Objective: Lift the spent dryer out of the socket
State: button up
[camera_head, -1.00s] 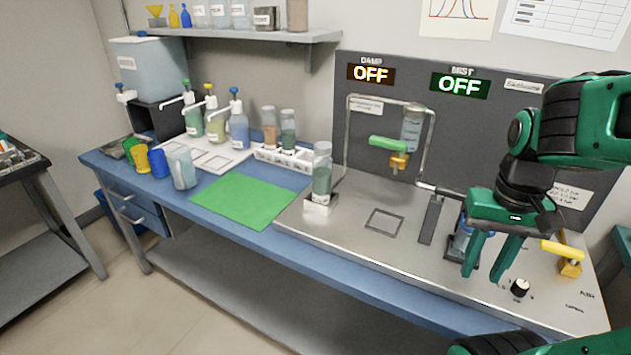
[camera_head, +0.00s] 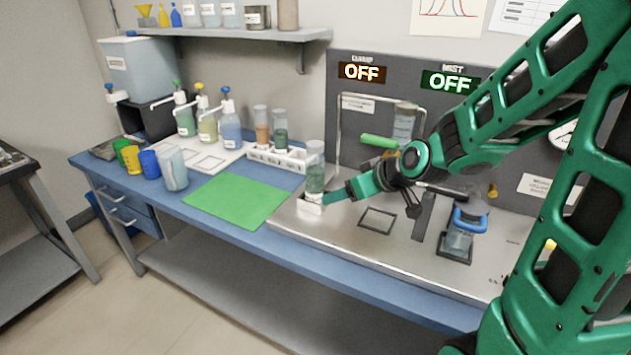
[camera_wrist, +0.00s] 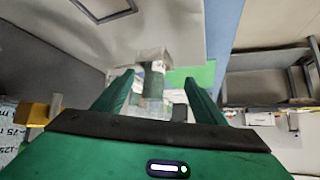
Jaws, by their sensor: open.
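The spent dryer, a clear cylinder with grey-green filling (camera_head: 315,172), stands upright in a small pale socket (camera_head: 310,206) at the left end of the steel deck. My gripper (camera_head: 335,194) is low at its right side, pointing left towards it. In the wrist view my gripper (camera_wrist: 158,88) is open, and the dryer (camera_wrist: 152,80) shows between and ahead of the two green fingers. The fingers do not visibly close on it. Whether they touch it cannot be told.
A white rack (camera_head: 278,158) with two similar cylinders stands behind the green mat (camera_head: 238,197). An empty square frame (camera_head: 378,221) is marked on the deck. A jar with a blue collar (camera_head: 462,232) stands to the right. A bent pipe and green-handled valve (camera_head: 380,141) are behind.

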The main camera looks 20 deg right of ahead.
aim_at(320, 171)
jog(key=w+t, duration=0.1)
jog(key=w, duration=0.1)
jog(key=w+a+r+t, duration=0.1)
jog(key=w, duration=0.1)
jog(key=w+a+r+t+y, duration=0.1)
jog(key=w, duration=0.1)
jog(key=shift+w+t, duration=0.3)
jog(key=shift+w, duration=0.3)
jog(key=shift+x, duration=5.2)
jog(key=shift+d, duration=0.1)
jog(key=c, duration=1.4)
